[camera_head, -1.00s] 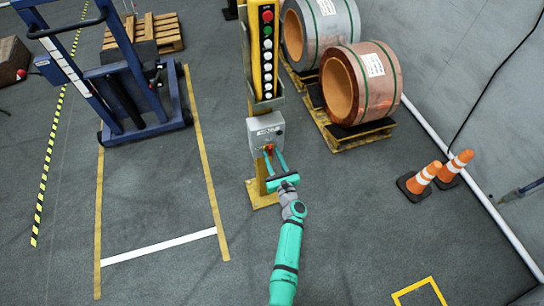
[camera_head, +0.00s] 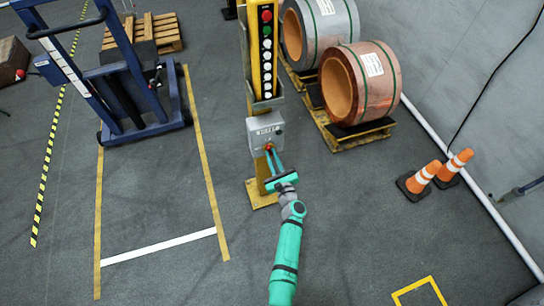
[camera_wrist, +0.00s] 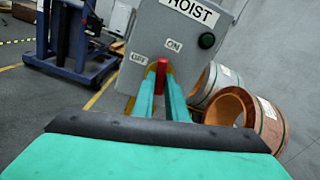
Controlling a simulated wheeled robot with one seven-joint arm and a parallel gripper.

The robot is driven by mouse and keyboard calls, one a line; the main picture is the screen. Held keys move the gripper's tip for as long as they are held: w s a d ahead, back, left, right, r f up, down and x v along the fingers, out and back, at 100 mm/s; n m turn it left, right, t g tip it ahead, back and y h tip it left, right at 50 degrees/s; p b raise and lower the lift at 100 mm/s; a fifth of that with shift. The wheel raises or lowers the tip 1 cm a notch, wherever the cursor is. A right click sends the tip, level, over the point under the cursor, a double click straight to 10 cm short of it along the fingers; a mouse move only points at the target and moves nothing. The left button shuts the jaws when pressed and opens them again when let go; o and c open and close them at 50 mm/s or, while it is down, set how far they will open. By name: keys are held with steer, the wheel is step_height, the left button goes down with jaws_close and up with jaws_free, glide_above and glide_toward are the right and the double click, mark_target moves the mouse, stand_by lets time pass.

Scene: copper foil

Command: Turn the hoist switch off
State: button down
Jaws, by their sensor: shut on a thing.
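The grey hoist switch box (camera_head: 258,131) is mounted low on the yellow post, and its HOIST label shows in the wrist view (camera_wrist: 190,12). Its red switch handle (camera_wrist: 162,70) stands roughly upright in the wrist view, with the OFF label (camera_wrist: 138,58) to its left and the ON label (camera_wrist: 174,45) above right. My gripper (camera_wrist: 160,82) is shut on the red handle, one teal finger on each side. In the head view my gripper (camera_head: 269,150) reaches the box front from below. The fingers hide the handle's lower part and most of its mount.
A dark round button (camera_wrist: 207,41) is right of the labels. Copper coil (camera_head: 385,80) and grey coil (camera_head: 325,25) sit on pallets behind right. A blue lift (camera_head: 125,105) stands left. Orange cones (camera_head: 424,177) are right.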

steer(key=n, duration=0.7)
steer(key=shift+w+a, duration=0.1)
steer(key=shift+a, duration=0.05)
steer(key=n, duration=0.4)
steer(key=shift+n, duration=2)
steer(key=shift+a, duration=0.15)
steer(key=c, duration=1.8)
jaws_free()
steer(key=shift+o, duration=0.2)
steer(key=shift+d, duration=0.2)
